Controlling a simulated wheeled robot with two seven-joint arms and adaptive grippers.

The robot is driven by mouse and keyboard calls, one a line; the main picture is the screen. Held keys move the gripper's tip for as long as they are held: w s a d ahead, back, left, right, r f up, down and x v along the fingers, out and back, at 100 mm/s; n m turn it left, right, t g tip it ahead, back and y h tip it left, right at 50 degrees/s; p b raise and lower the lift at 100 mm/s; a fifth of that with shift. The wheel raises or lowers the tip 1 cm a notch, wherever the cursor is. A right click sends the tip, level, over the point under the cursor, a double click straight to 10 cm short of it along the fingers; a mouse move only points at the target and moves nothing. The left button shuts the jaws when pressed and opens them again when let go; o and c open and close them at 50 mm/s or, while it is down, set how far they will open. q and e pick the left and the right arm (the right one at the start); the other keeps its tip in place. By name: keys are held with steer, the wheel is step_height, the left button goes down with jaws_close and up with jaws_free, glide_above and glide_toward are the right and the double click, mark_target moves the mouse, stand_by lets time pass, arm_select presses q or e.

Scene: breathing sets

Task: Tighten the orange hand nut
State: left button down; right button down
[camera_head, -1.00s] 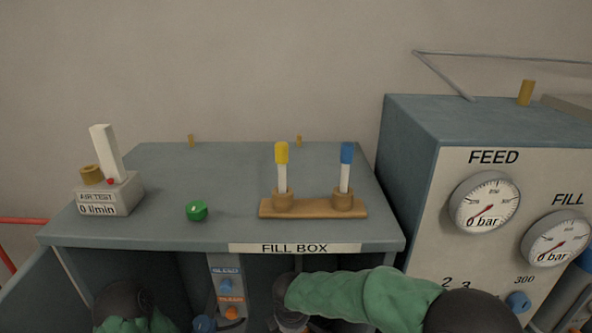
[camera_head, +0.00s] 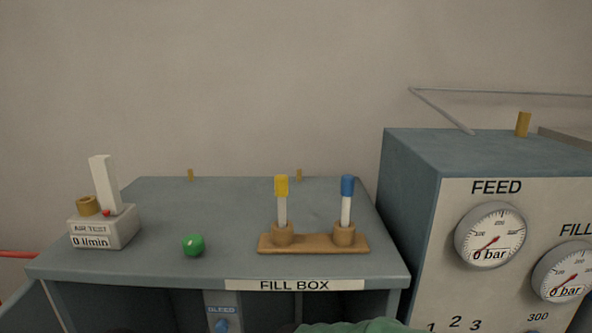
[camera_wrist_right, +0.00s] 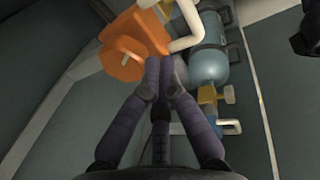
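In the right wrist view, my right gripper (camera_wrist_right: 161,62) has its two fingertips close together, and I see nothing between them. The tips lie at the lower edge of a bright orange block (camera_wrist_right: 145,32). An orange rounded, disc-like part (camera_wrist_right: 122,60) sits to the left of the tips; I cannot tell for certain which orange part is the hand nut. Whether the tips touch the orange is not clear. My left gripper is not in view. The head view shows no orange nut now, as the inside of the fill box (camera_head: 295,285) is mostly below the picture.
A blue-grey cylinder (camera_wrist_right: 209,62) and a yellow fitting (camera_wrist_right: 212,95) are right of the fingertips. The gauge cabinet (camera_head: 410,210) stands at right.

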steer(key=shift+w+d, duration=0.1)
steer(key=shift+w, duration=0.05)
stand_by(0.4)
steer(key=shift+d+r+p, duration=0.15)
steer(key=shift+d+p, duration=0.55)
steer(key=shift+d, duration=0.4)
steer(key=shift+w+d+p, duration=0.1)
steer(key=shift+d+p, duration=0.25)
steer(key=shift+d, duration=0.15)
steer(key=shift+s+d, duration=0.15)
steer(key=shift+s, duration=0.2)
stand_by(0.3)
steer(key=p+v, duration=0.1)
steer(key=v, duration=0.1)
steer(key=p+v, duration=0.1)
steer(key=p, duration=0.1)
steer(key=w+p+v, duration=0.1)
steer(key=p+v, duration=0.1)
steer(key=shift+r, duration=0.4)
